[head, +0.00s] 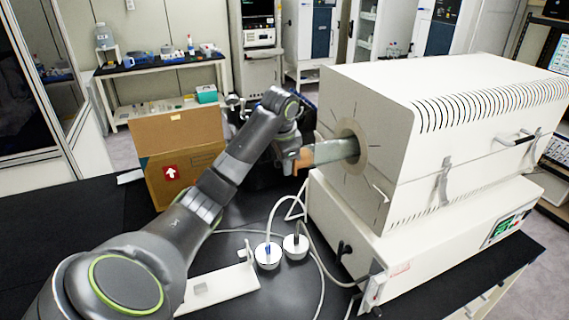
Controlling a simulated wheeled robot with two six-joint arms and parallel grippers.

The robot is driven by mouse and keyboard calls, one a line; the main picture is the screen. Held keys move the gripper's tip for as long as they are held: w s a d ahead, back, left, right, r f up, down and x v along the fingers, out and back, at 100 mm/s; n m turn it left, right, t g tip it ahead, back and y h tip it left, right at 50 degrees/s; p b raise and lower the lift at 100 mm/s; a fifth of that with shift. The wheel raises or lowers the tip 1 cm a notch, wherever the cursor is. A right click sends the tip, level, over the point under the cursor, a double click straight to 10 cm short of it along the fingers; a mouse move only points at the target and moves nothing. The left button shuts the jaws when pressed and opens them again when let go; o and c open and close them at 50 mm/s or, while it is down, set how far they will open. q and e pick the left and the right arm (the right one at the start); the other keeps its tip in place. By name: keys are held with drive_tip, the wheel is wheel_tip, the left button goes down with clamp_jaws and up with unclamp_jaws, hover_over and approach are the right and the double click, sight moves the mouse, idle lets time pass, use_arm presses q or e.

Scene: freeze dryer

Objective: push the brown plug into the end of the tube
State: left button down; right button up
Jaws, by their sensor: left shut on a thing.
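The tube (336,151) is a greyish, see-through cylinder that sticks out of the round opening in the left face of the white furnace. The brown plug (305,158) is at the tube's free left end. My left gripper (297,160) is at that end too, shut on the plug. The arm and gripper partly cover the plug, and I cannot tell how deep it sits in the tube. My right gripper is not in view.
The white furnace (375,95) stands on a white control base (420,250) on the black bench. Two round white fittings (268,256) with cables stand in front. A cardboard box (180,150) is behind my arm. Bare bench (75,225) lies at the left.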

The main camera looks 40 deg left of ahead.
use_arm(q)
drive_tip(key=shift+w+d, duration=0.45)
drive_tip(key=shift+w, duration=0.4)
drive_tip(key=shift+w+d, duration=0.45)
drive_tip(key=shift+w, duration=0.4)
drive_tip(key=c, duration=1.2)
unclamp_jaws()
drive_tip(key=shift+r, duration=0.2)
